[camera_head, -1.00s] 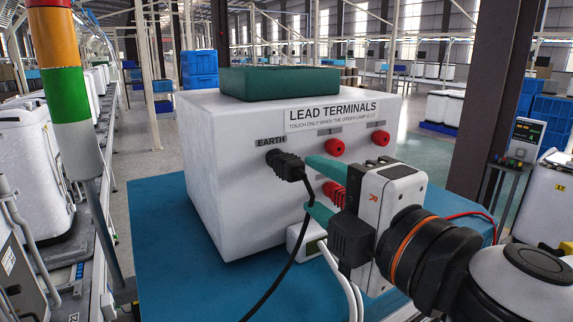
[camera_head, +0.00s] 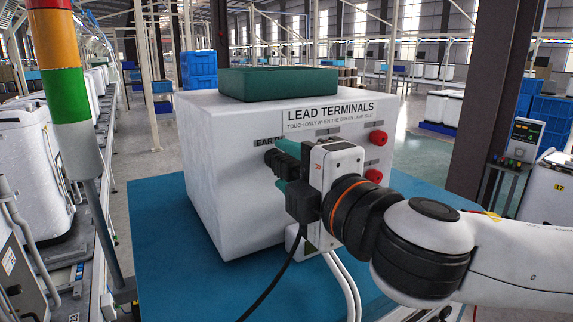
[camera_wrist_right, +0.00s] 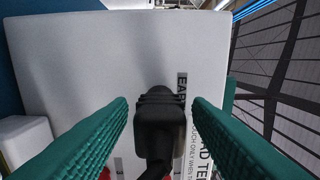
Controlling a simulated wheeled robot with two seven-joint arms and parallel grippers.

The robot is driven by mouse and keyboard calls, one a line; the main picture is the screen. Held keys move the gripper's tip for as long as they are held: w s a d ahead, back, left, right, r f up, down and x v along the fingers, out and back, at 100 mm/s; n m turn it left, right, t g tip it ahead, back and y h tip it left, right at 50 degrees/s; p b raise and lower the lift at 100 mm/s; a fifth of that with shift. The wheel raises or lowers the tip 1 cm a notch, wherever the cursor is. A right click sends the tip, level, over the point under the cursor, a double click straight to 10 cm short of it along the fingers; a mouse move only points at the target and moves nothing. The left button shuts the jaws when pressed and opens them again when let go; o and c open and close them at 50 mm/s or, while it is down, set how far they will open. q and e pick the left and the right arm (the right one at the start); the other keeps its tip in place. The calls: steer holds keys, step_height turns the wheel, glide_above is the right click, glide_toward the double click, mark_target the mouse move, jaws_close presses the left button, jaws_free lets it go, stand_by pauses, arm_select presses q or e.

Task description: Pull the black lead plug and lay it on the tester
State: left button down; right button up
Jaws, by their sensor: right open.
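The tester is a white box (camera_head: 215,150) labelled LEAD TERMINALS, standing on a blue mat. The black lead plug (camera_head: 270,157) sits at the EARTH terminal on its front, with a black cable hanging down; it is partly hidden behind my gripper in the head view. My right gripper (camera_head: 280,167) is at the plug, its green fingers open. In the wrist view the plug (camera_wrist_right: 158,125) stands between the two fingers (camera_wrist_right: 160,110), with a visible gap on both sides. My left gripper is not in view.
A dark green tray-like block (camera_head: 280,83) lies on the tester's top. Red terminals (camera_head: 378,138) are on the front to the right. White cables (camera_head: 342,275) run down below my gripper. A stack light (camera_head: 64,95) stands at left. The blue mat (camera_head: 160,240) is clear at left.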

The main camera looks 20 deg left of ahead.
mark_target(296, 174)
stand_by(0.9)
jaws_close()
steer(key=shift+s, duration=0.1)
steer(key=shift+s+d, duration=0.1)
steer(key=shift+d, duration=0.05)
steer(key=shift+b+v, duration=0.3)
steer(key=shift+v, duration=2.5)
